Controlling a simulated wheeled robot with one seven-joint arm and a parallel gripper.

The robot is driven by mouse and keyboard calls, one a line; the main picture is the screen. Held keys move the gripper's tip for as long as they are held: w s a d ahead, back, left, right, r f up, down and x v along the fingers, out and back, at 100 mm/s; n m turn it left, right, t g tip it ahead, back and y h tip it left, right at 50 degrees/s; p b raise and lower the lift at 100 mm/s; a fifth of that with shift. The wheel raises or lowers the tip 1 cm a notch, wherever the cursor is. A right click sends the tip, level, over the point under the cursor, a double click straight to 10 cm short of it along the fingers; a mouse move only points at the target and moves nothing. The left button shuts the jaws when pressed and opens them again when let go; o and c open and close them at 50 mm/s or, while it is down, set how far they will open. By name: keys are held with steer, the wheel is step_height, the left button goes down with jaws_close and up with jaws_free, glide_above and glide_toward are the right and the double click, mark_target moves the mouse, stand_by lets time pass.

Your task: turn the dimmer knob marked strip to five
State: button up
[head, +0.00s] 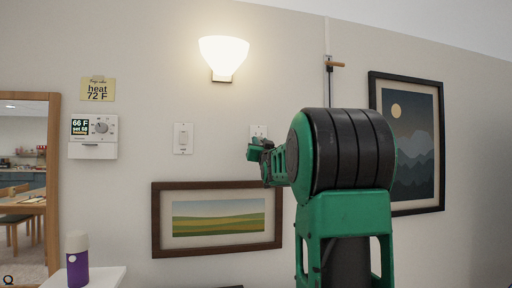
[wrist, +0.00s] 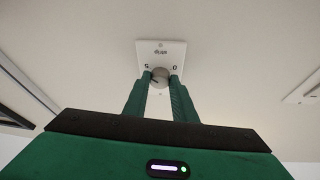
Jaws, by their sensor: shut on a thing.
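The dimmer plate (wrist: 151,51) is a white wall plate, seen upside down in the wrist view. Its label looks like "strip", with a 5 at picture left and a 0 at picture right. The round grey knob (wrist: 159,75) sits between these marks. My gripper (wrist: 160,79) is shut on the knob, one green finger on each side. A dark mark shows on the knob, but its exact setting is too small to read. In the head view the top of the plate (head: 259,130) shows above my green gripper (head: 252,152), which hides the knob.
A white switch (head: 183,138) and a thermostat (head: 93,136) are on the wall to the left. A framed landscape (head: 217,242) hangs just below, and a mountain picture (head: 412,140) hangs to the right. A lit sconce (head: 223,55) is above. A purple bottle (head: 77,262) stands lower left.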

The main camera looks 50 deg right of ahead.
steer(key=shift+w+a, duration=0.15)
steer(key=shift+w, duration=0.05)
steer(key=o, duration=1)
steer(key=shift+o, duration=0.2)
steer(key=shift+s, duration=0.1)
steer(key=v, duration=1)
steer(key=shift+s+a, duration=0.2)
steer(key=shift+a, duration=0.1)
steer(key=shift+f, duration=0.2)
